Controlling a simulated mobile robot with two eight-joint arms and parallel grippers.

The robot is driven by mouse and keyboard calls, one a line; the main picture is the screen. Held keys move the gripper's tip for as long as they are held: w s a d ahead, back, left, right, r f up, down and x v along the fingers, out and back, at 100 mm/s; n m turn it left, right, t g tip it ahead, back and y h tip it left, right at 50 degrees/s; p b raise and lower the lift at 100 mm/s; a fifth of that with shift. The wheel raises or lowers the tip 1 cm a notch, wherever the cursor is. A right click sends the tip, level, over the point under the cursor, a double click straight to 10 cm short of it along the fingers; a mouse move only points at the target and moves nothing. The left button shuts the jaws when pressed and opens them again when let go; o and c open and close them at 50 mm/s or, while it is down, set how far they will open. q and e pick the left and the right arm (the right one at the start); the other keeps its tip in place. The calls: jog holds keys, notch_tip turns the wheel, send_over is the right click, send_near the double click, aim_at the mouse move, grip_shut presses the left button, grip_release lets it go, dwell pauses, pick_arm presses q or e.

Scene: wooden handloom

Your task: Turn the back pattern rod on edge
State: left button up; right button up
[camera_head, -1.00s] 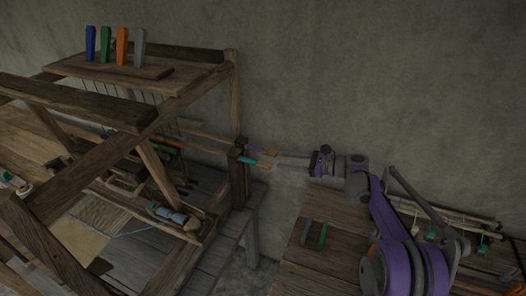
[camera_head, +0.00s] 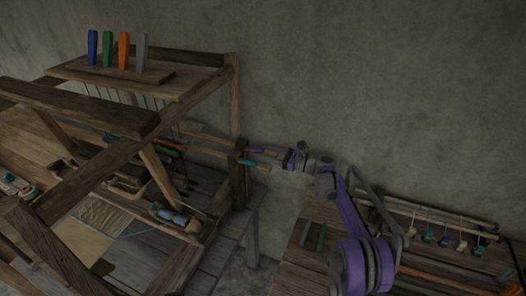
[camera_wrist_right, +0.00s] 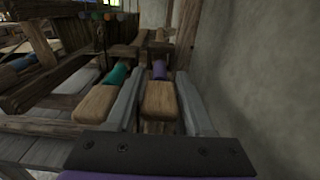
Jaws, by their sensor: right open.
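Two rod ends stick out to the right of the loom's post, one with a purple band and one with a teal band. The purple-banded rod (camera_head: 256,152) lies farther back, nearer the wall; its wooden end block (camera_wrist_right: 159,100) shows in the right wrist view. The teal-banded rod (camera_head: 247,163) is in front of it, with its block (camera_wrist_right: 97,101) left of my fingers in the wrist view. My right gripper (camera_wrist_right: 161,78) is open, one finger on each side of the purple-banded rod's block. The head view also shows this gripper (camera_head: 275,158) at the rod ends. My left gripper is not in view.
The loom's upright post (camera_head: 238,185) stands just left of the rod ends. The grey wall (camera_wrist_right: 250,80) is close on the right in the wrist view. A wooden table (camera_head: 300,262) with rods and small tagged items stands at the lower right.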

jog(key=shift+w+a, duration=0.1)
jog(key=shift+a, duration=0.15)
grip_shut()
jog(key=shift+n, duration=1.5)
